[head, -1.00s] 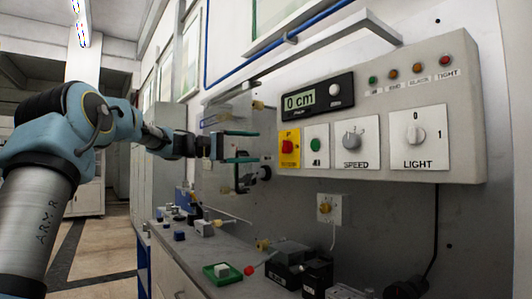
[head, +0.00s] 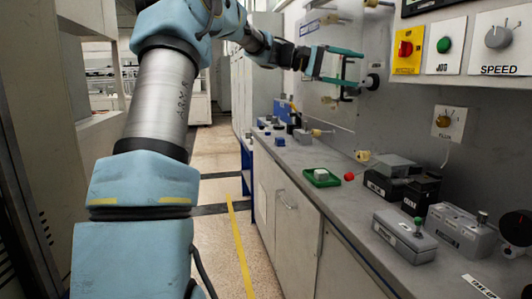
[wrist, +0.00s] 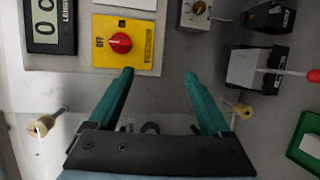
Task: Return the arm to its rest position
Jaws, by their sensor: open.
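My gripper (head: 361,70) is open, with two teal fingers spread apart, and nothing shows between them. In the head view my arm reaches out from the left toward the wall apparatus at the upper middle. In the wrist view the fingers of my gripper (wrist: 158,72) point toward the panel. The yellow feeder plate with its red knob (wrist: 120,43) lies just beyond the left fingertip. It also shows in the head view as a yellow plate (head: 408,62) to the right of my gripper. I cannot tell whether a finger touches anything.
A grey bench (head: 310,160) runs along the right, holding a green tray (head: 322,185) with a white block, a red-tipped lever (head: 349,177) and several grey and black boxes. A clear panel (head: 325,75) stands by my gripper. The floor aisle (head: 222,150) on the left is free.

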